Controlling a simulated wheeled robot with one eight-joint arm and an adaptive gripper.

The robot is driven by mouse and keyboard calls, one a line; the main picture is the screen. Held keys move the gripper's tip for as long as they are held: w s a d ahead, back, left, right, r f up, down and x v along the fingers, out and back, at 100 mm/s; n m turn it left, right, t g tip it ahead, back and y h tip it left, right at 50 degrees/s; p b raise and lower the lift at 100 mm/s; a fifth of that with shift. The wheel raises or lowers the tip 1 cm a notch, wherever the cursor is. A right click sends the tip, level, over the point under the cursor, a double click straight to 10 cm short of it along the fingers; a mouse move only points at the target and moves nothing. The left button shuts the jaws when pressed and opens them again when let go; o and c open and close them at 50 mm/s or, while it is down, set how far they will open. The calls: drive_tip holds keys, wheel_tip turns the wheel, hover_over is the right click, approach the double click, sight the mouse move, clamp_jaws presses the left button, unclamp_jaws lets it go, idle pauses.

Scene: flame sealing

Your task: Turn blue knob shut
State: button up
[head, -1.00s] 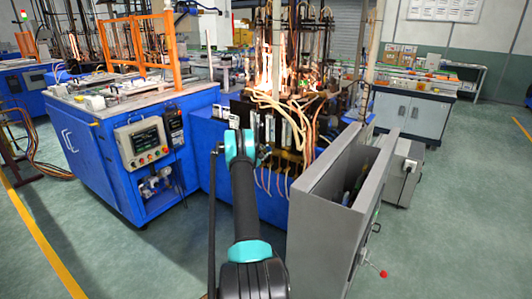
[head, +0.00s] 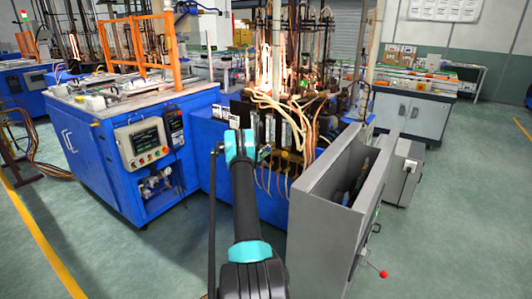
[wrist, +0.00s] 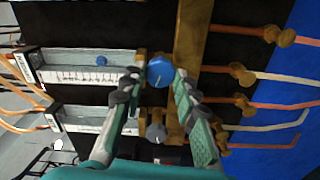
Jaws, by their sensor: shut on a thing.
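The blue knob (wrist: 159,71) is round and sits on the brass fitting at the end of a flow meter, in the middle of the wrist view. My gripper (wrist: 157,80) has one finger on each side of the knob, and its fingertips are shut on it. A thin light mark shows on the knob's face. In the head view my gripper (head: 265,152) is small, in front of the machine's flow meters. I cannot make out the blue knob there.
A grey knob (wrist: 155,133) sits just below the blue one, between my fingers. A brass bar (wrist: 190,40) with hose fittings runs close to the right. Clear flow meter tubes (wrist: 90,66) lie left. In the head view, a grey cabinet (head: 330,220) stands right of my arm.

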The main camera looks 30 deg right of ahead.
drive_tip(key=shift+s, duration=0.1)
idle(0.3)
drive_tip(key=o, duration=1.2)
drive_tip(key=shift+c, duration=0.2)
drive_tip(key=v, duration=1.2)
drive_tip(key=shift+f, duration=0.1)
